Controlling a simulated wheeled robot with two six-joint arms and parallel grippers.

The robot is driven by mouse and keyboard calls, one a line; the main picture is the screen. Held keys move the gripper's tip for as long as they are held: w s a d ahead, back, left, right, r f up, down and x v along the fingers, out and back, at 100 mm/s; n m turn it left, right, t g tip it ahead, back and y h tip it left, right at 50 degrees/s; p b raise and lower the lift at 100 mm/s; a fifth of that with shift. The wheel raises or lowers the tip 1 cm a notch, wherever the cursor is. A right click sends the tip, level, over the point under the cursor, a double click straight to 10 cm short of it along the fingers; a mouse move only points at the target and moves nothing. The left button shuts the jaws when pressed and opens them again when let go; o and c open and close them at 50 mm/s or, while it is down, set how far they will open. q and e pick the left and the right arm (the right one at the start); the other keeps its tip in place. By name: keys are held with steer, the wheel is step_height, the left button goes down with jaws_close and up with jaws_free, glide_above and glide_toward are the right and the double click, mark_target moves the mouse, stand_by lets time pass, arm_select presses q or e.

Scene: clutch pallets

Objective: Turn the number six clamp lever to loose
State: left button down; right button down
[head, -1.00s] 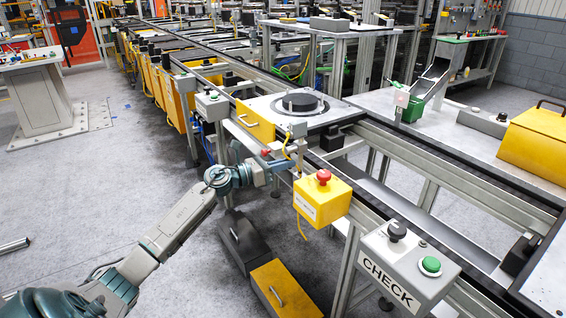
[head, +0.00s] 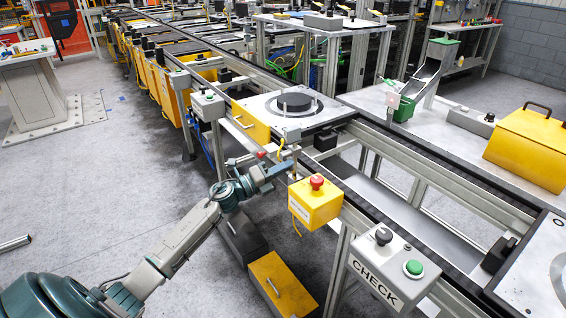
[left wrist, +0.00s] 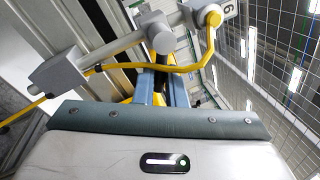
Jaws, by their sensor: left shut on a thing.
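The number six clamp shows in the left wrist view as a grey bar (left wrist: 125,48) with a block at its left end and a dark part near its middle. A tag with a 6 (left wrist: 229,9) is at the upper right. My left gripper (left wrist: 162,72) is shut on the clamp lever, whose gripped part is mostly hidden between the blue-grey fingers. In the head view my left gripper (head: 282,168) is at the small clamp post beside the conveyor, near a red tip (head: 261,154). The lever's exact angle is unclear. My right gripper is not in view.
A yellow box with a red button (head: 315,203) stands close to the right of my left gripper. A CHECK box (head: 383,265) is nearer the front. A yellow cable (left wrist: 150,68) runs across the clamp.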

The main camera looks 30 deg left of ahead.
arm_select(q)
steer(key=shift+d+r+n+t+y+p, duration=0.1)
steer(key=shift+r+n+t+y+p, duration=0.15)
steer(key=shift+n+p, duration=0.65)
steer(key=shift+d+r+n+t+y+p, duration=0.15)
steer(key=shift+r+n+y+p, duration=0.2)
steer(key=shift+n+p, duration=0.55)
steer(key=shift+f+n, duration=0.1)
steer(key=shift+n, duration=0.2)
steer(key=c, duration=1.5)
jaws_free()
steer(key=shift+a, duration=0.1)
steer(key=shift+s, duration=0.1)
